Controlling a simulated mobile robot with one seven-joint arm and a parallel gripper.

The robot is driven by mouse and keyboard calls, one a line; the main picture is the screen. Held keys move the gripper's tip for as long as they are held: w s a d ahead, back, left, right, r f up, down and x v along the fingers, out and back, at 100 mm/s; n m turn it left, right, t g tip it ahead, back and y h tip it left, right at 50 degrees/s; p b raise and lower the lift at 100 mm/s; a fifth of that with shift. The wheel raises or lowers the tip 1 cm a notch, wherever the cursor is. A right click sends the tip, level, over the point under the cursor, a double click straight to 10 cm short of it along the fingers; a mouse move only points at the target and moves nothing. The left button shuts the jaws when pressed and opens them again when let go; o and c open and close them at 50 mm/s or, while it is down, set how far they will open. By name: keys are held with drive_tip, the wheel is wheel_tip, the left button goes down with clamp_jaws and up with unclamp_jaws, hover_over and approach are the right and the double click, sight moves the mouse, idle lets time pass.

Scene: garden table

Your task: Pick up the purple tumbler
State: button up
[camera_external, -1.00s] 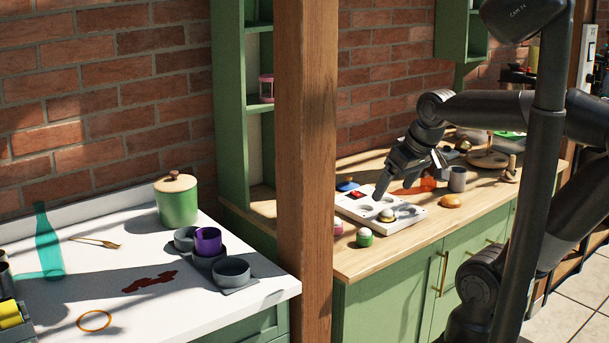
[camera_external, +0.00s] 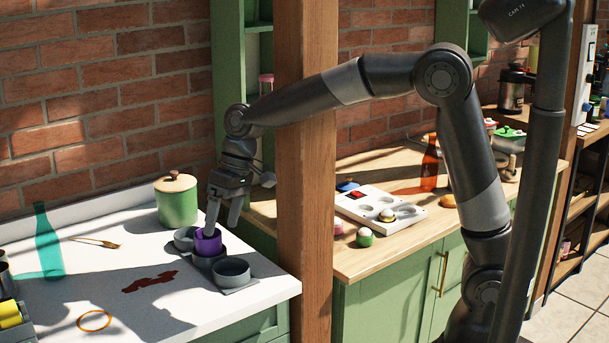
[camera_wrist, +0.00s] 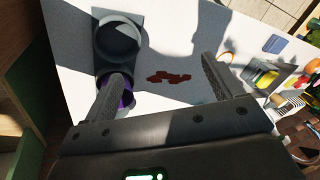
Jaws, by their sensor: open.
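The purple tumbler (camera_external: 207,243) stands upright in the middle cup of a grey holder (camera_external: 238,286) on the white counter. My gripper (camera_external: 222,229) is open, pointing down at the tumbler from above. In the external view its fingers overlap the tumbler's rim. In the wrist view my gripper (camera_wrist: 155,80) has its fingers wide apart. There the left finger lies over the purple tumbler (camera_wrist: 127,98) and hides part of it, while the right finger is over bare counter. Whether a finger is inside the tumbler or touches it, I cannot tell.
A green lidded canister (camera_external: 177,204) stands close behind the holder. A wooden post (camera_external: 305,170) rises to the right, near my forearm.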

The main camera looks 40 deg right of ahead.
sight(209, 246)
drive_tip(key=shift+w+d+f+n+t+h, duration=0.15)
drive_tip(key=shift+w+d+f+t+h, duration=0.25)
drive_tip(key=shift+w+f, duration=1.6)
drive_tip(key=shift+w+d+f+n+t+h, duration=0.1)
drive_tip(key=shift+w+d+f+t+h, duration=0.25)
drive_tip(key=shift+w+f, duration=1.6)
drive_tip(key=shift+w+d+f+n+t+h, duration=0.2)
drive_tip(key=shift+w+d+f+t, duration=0.35)
drive_tip(key=shift+w+f, duration=1.45)
drive_tip(key=shift+w+r, duration=0.45)
drive_tip(key=shift+r, duration=0.1)
drive_tip(key=c, duration=1.1)
